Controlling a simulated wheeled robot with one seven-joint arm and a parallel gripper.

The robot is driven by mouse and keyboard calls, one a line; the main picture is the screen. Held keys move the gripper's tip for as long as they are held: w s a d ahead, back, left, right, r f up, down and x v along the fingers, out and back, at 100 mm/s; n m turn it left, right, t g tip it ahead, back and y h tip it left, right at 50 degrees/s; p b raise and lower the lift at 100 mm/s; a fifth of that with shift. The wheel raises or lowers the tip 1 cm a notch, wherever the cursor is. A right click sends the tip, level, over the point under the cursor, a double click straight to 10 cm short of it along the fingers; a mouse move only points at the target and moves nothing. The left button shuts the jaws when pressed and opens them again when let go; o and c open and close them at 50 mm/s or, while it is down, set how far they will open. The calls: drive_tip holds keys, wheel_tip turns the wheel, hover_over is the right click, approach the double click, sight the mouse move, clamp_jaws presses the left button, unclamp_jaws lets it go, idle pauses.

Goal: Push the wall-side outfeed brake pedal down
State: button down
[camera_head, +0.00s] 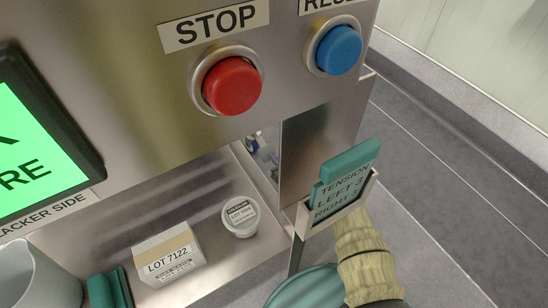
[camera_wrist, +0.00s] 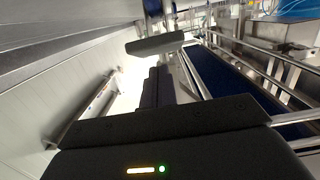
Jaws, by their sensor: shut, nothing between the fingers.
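In the wrist view my gripper (camera_wrist: 157,78) points forward, its dark fingers together with nothing between them. Beyond the fingertips is a flat dark grey plate (camera_wrist: 155,43) that looks like a pedal; I cannot tell for sure that it is the wall-side outfeed brake pedal. It appears apart from the fingers, though the gap is hard to judge. The head view shows neither my gripper nor any pedal.
A pale wall (camera_wrist: 40,115) with a rail (camera_wrist: 92,108) is on the left. A blue conveyor belt (camera_wrist: 228,80) with metal rails runs on the right. The head view shows a red STOP button (camera_head: 232,86), a blue button (camera_head: 339,50), a carton (camera_head: 168,256) and a tension sign (camera_head: 340,190).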

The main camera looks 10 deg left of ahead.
drive_tip(key=f+p+v, duration=0.1)
drive_tip(key=p+v, duration=0.5)
drive_tip(key=v, duration=0.4)
drive_tip(key=shift+s+d+r, duration=0.15)
drive_tip(key=shift+s+r, duration=0.05)
drive_tip(key=shift+s, duration=0.15)
